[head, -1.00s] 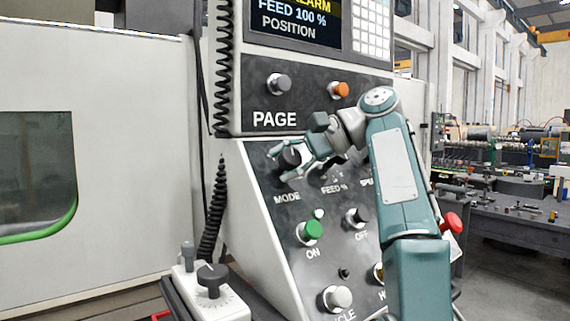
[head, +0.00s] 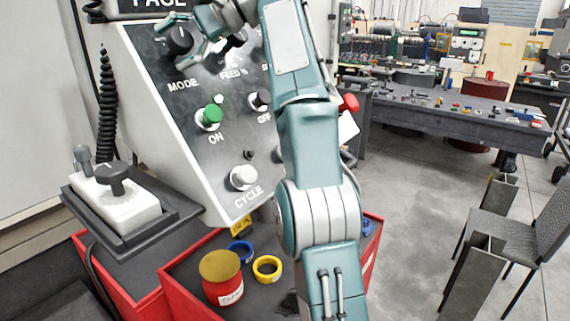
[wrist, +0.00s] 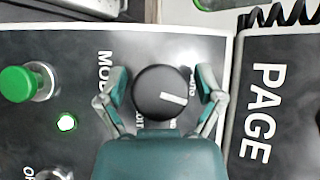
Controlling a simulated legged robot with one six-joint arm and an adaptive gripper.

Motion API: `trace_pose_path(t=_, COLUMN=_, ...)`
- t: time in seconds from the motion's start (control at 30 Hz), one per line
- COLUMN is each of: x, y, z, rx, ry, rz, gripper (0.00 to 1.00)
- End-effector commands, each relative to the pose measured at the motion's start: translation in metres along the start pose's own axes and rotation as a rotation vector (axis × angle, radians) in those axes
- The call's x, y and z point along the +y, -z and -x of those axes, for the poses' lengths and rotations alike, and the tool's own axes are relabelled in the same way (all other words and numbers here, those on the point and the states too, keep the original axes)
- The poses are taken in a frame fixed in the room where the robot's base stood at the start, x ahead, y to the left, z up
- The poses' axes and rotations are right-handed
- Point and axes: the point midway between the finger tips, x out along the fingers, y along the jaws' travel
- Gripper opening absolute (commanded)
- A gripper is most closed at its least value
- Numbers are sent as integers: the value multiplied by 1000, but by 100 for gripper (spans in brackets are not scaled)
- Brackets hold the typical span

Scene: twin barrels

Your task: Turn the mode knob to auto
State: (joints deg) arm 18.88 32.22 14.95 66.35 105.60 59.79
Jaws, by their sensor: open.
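The mode knob (head: 180,41) is a round black knob on the dark console panel, above the MODE label (head: 183,86). In the wrist view the knob (wrist: 158,88) shows a white pointer mark aimed right and slightly down in the picture. Lettering around it is partly hidden by my gripper and too small to read surely. My gripper (head: 174,42) is open, with one finger on each side of the knob. In the wrist view my gripper (wrist: 162,94) has small gaps between its fingers and the knob; I cannot tell how deep the fingertips reach.
A green ON button (head: 209,117), an OFF knob (head: 259,100) and a white CYCLE button (head: 242,178) sit lower on the panel. A red stop button (head: 349,103) is at its right edge. A red cart (head: 190,262) holds tape rolls and a tin.

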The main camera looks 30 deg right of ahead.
Motion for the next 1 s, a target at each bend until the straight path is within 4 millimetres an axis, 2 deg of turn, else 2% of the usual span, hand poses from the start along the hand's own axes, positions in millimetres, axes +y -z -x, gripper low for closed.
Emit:
trace_pose_path(t=0.57, x=-1, y=-1, z=1, rx=14, ry=96, rz=-123, gripper=86)
trace_pose_path(t=1.0, x=-3, y=0, z=1, rx=38, ry=264, rz=-336, gripper=86)
